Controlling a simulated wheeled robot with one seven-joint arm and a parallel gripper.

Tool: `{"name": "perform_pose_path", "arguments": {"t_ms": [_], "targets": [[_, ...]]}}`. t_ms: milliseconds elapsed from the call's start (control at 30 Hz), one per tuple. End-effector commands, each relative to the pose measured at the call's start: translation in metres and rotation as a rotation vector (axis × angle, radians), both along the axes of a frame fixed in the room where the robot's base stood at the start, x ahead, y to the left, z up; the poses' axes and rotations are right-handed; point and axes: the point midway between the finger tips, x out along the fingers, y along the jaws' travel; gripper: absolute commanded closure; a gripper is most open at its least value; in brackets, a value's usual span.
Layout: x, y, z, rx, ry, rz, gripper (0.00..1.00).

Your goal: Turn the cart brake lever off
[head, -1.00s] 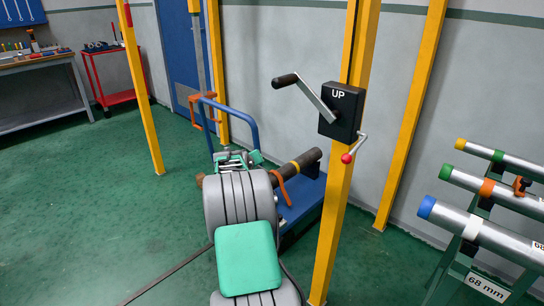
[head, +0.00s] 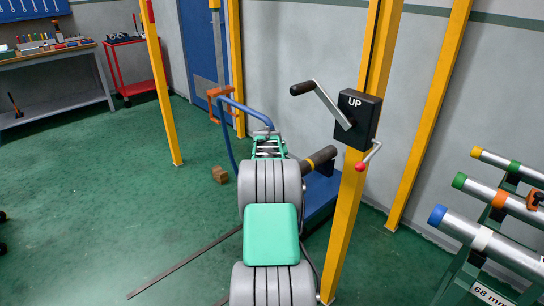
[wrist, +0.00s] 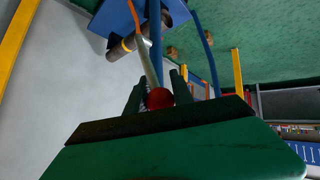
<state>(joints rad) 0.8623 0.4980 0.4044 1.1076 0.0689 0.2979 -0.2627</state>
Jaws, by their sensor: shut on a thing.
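The brake lever shows in the wrist view as a pale rod (wrist: 148,65) ending in a red ball knob (wrist: 159,98). My gripper (wrist: 160,82) has its two dark green fingers on either side of the knob and is shut on it. In the head view my gripper (head: 268,147) is at the cart, beyond my grey arm links, and the lever is hidden behind it. The blue cart (head: 320,192) carries a dark pipe (head: 324,156) with a yellow band. The cart also shows in the wrist view (wrist: 122,18), with its blue handle.
A yellow post (head: 350,225) with a black UP crank box (head: 357,118) stands close right of my arm. A pipe rack (head: 480,235) is at the right. A wooden block (head: 220,174) lies left of the cart. The green floor at left is mostly clear.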

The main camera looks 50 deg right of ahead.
Motion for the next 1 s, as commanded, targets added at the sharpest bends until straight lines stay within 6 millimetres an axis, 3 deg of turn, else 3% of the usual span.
{"name": "perform_pose_path", "arguments": {"t_ms": [267, 567, 1000], "targets": [[0.001, 0.0, 0.002, -0.003, -0.003, 0.0, 0.51], [-0.001, 0.002, 0.005, -0.004, -0.002, 0.001, 0.5], [-0.032, 0.045, 0.052, -0.003, -0.003, 0.0, 0.5]]}}
